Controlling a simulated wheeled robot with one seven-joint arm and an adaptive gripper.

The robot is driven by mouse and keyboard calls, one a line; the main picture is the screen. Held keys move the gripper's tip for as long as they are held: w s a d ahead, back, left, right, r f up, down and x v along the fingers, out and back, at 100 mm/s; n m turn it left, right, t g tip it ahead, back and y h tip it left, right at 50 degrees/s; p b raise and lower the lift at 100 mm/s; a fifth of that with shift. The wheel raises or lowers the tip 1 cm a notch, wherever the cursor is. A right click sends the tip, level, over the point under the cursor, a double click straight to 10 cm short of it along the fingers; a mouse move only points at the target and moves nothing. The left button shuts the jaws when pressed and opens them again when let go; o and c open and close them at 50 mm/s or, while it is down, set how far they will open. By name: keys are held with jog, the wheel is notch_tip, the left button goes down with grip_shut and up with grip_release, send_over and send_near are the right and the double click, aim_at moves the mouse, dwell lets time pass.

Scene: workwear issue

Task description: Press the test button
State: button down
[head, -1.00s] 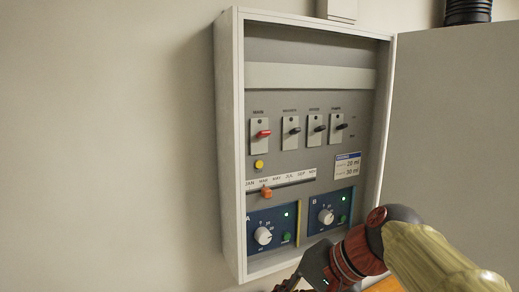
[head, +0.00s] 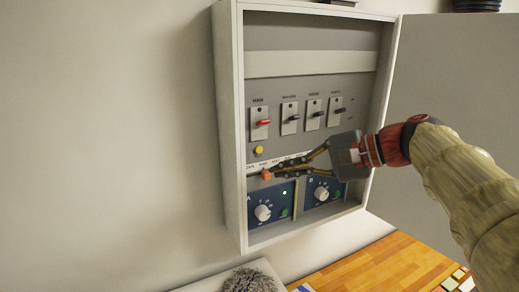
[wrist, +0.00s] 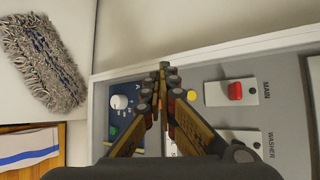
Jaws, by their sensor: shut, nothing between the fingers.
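A round yellow button (head: 258,150) sits under the red MAIN switch (head: 263,123) on the grey panel; it also shows in the wrist view (wrist: 190,95), just right of my fingers. I cannot read a test label on it. Green buttons (head: 283,212) sit on the blue modules at the bottom. My gripper (head: 274,172) is shut and empty, its tips by the orange slider (head: 266,174), below and right of the yellow button. In the wrist view the fingertips (wrist: 165,70) meet; whether they touch the panel I cannot tell. The fingers hide part of the month scale.
The cabinet (head: 228,130) has raised side walls, and its door (head: 460,80) stands open at right. Three black-levered switches (head: 314,113) are right of MAIN. White knobs (head: 263,213) stick out below. A wooden surface (head: 370,268) and a grey fringed mop head (wrist: 43,60) lie beneath.

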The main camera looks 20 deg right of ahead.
aim_at(259, 149)
jog(key=shift+w, duration=0.1)
jog(key=shift+w+a+p, duration=0.3)
jog(key=shift+w+p, duration=0.15)
jog(key=shift+w, duration=0.95)
jog(key=shift+w+a+p, duration=0.25)
jog(key=shift+w+p, duration=0.15)
jog(key=shift+w, duration=1.05)
jog(key=shift+w+a+p, duration=0.3)
jog(key=shift+w+p, duration=0.15)
jog(key=shift+w, duration=0.95)
jog(key=shift+w, duration=0.1)
jog(key=shift+w+a, duration=0.1)
jog(key=shift+w, duration=0.2)
jog(key=shift+w, duration=0.3)
jog(key=shift+s, duration=0.75)
